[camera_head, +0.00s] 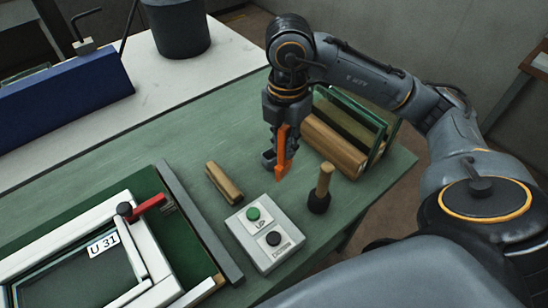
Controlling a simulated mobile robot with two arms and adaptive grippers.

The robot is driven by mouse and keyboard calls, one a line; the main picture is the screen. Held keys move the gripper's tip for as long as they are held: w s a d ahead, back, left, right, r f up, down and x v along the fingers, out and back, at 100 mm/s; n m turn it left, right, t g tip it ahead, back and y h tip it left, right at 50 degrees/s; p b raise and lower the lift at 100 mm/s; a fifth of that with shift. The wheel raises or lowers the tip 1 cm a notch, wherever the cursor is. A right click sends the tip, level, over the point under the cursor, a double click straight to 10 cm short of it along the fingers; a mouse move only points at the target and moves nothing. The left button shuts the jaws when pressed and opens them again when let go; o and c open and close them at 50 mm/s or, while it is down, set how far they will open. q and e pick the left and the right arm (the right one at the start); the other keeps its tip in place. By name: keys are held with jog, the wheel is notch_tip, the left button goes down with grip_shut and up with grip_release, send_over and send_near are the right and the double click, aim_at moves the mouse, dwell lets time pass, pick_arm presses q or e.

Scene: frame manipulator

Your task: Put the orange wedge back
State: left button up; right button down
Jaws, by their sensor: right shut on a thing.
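The orange wedge (282,152) is a narrow, pointed piece. My right gripper (276,152) is shut on it and holds it upright with its tip pointing down, over the green table between the wooden block and the glass rack. I cannot tell whether the tip touches the table. My left gripper is not in view.
A grey UP/DOWN button box (264,236), a wooden block (224,183) and a dark-headed mallet (321,190) stand close by. A wooden rack with glass panes (336,145) is at the right. A white frame labelled U 31 (126,249) lies at lower left.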

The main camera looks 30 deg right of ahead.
jog(key=m, duration=0.2)
jog(key=shift+d+r+m, duration=0.1)
jog(key=shift+d+m, duration=0.15)
jog(key=shift+m, duration=0.05)
jog(key=shift+w+d, duration=0.1)
jog(key=shift+w, duration=0.3)
jog(key=w+d+f+p, duration=0.4)
jog(key=w+d+f, duration=0.1)
jog(key=w+f, duration=0.7)
jog(key=shift+d+f, duration=0.2)
jog(key=shift+f, duration=0.45)
jog(key=c, duration=1.3)
grip_release()
